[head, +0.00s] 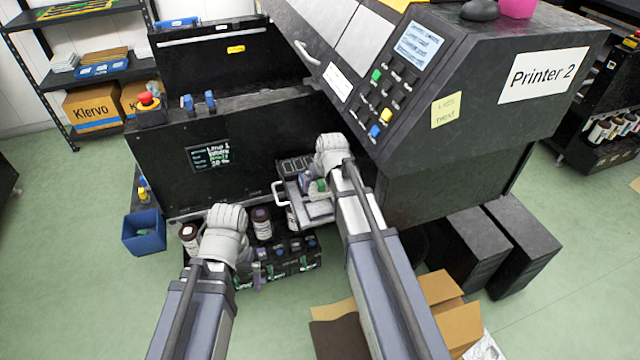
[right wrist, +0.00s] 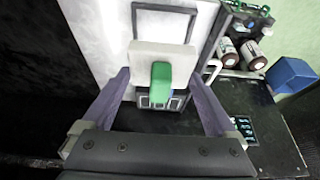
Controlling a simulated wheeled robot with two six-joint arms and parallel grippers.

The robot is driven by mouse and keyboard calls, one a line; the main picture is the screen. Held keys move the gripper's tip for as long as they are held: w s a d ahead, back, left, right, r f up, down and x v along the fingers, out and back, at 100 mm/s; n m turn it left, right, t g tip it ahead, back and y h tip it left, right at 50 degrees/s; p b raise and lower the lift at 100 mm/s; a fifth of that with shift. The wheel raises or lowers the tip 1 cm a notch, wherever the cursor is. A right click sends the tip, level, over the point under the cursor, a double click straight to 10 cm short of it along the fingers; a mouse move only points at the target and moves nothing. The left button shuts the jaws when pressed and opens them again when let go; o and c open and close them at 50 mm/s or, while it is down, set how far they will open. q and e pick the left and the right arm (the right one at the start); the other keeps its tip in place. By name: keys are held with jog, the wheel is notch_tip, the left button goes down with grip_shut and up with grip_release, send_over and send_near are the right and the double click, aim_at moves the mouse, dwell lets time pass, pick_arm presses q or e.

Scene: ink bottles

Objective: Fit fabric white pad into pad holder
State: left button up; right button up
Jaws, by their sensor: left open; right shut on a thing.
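The white pad (right wrist: 147,57) has a green tab (right wrist: 162,80) and sits between the two fingers of my right gripper (right wrist: 160,90), which is shut on it. In the head view my right gripper (head: 316,185) is over a pulled-out grey tray (head: 283,191) on the printer's front, with a bit of green showing there. A dark square frame (right wrist: 191,24) on a pale surface lies just beyond the pad in the right wrist view; I cannot tell if the pad touches it.
Ink bottles (head: 261,224) and a black crate (head: 280,268) stand below the tray. A blue bin (head: 144,232) is at the left. The printer (head: 480,90) overhangs on the right. An open cardboard box (head: 440,290) lies on the floor by my right arm.

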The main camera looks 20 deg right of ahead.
jog(key=shift+f+b, duration=1.9)
jog(key=shift+f, duration=0.4)
jog(key=shift+f+b, duration=0.9)
jog(key=shift+b, duration=0.05)
jog(key=shift+f+b, duration=0.35)
jog(key=o, duration=1)
